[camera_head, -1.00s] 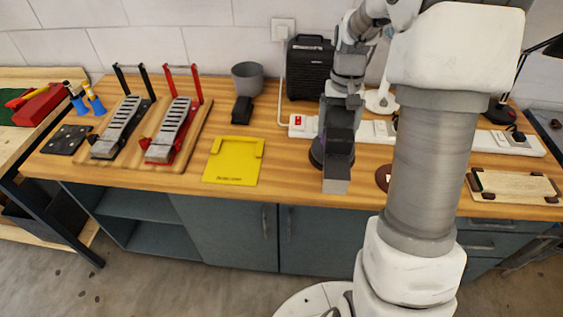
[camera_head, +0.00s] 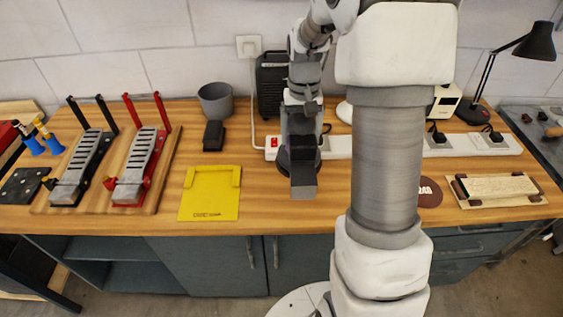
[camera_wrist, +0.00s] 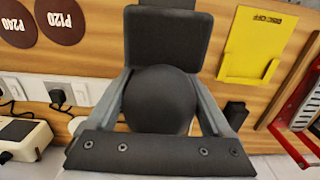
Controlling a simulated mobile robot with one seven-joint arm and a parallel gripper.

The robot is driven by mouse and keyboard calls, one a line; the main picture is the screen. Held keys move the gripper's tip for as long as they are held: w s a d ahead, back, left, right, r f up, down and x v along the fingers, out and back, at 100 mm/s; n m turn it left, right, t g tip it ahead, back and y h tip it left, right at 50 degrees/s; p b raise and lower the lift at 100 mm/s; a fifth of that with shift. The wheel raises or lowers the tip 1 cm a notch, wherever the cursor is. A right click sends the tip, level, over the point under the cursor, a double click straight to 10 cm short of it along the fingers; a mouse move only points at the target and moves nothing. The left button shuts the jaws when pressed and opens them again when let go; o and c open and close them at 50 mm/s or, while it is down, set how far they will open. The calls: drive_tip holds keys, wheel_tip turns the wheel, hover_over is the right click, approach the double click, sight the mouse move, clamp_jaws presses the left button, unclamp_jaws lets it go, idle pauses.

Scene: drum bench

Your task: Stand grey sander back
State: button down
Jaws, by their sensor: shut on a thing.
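The grey sander is in my gripper, with a rounded dark body (camera_wrist: 160,100) and a flat squarish dark grey part (camera_wrist: 168,42) in the wrist view. My gripper (camera_wrist: 158,108) is shut on the rounded body, one finger on each side. In the head view my gripper (camera_head: 302,150) points down over the middle of the bench, and the sander's grey block end (camera_head: 303,181) faces the front edge. Whether the sander touches the bench is unclear. A yellow plate (camera_head: 210,203) with raised edges and small lettering lies flat to its left; it also shows in the wrist view (camera_wrist: 250,55).
The power strip (camera_head: 338,147) runs behind the sander. A grey cup (camera_head: 215,99) and a small black block (camera_head: 214,135) stand behind the yellow plate. Pedal-like units (camera_head: 140,165) stand left. A brown disc (camera_head: 429,192) and wooden board (camera_head: 497,188) lie right.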

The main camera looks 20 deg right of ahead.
drive_tip(key=s+a+f+p, duration=0.1)
drive_tip(key=a+f, duration=0.9)
drive_tip(key=shift+a+p, duration=0.3)
drive_tip(key=shift+p, duration=0.05)
drive_tip(key=shift+s+f, duration=0.1)
drive_tip(key=shift+f+b, duration=0.3)
drive_tip(key=shift+b, duration=0.1)
drive_tip(key=shift+s+f, duration=0.1)
